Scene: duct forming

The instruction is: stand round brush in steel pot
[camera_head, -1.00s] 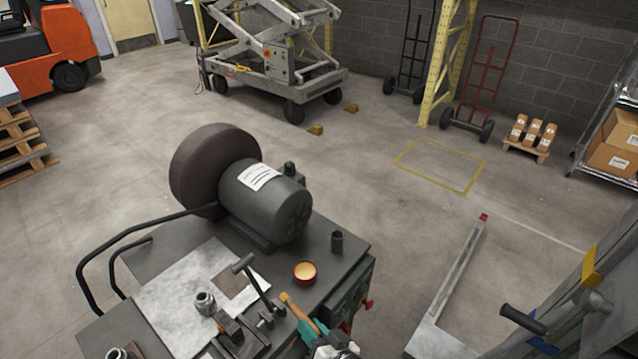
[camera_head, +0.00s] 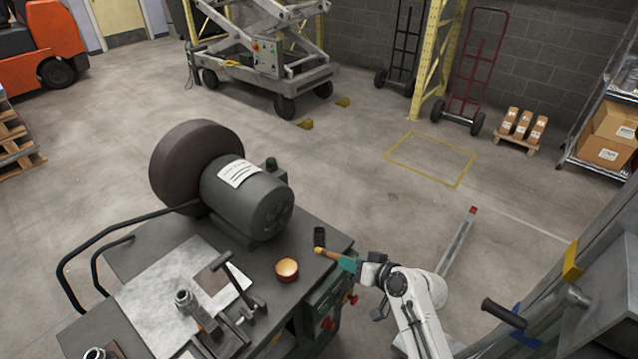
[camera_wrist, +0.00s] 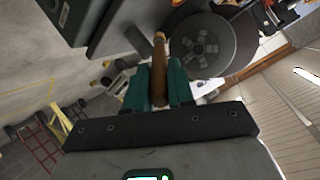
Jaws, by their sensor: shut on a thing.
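My gripper (camera_head: 346,263), with teal fingers, is shut on the round brush (camera_head: 324,252). The brush is a short brown-orange stick lying nearly level, pointing left out of the fingers. It also shows in the wrist view (camera_wrist: 159,68), between the two teal fingers (camera_wrist: 158,90). A small dark upright cylinder, which looks like the steel pot (camera_head: 319,235), stands near the right corner of the workbench. The brush's free end appears just in front of the pot; I cannot tell the gap between them. The pot's inside is too dark to read.
The workbench (camera_head: 293,244) carries a large motor with a grinding wheel (camera_head: 245,197), an orange bowl (camera_head: 287,269) left of the pot, and a clamp-like tool (camera_head: 232,305). Red knobs (camera_head: 350,299) stick out from its right side.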

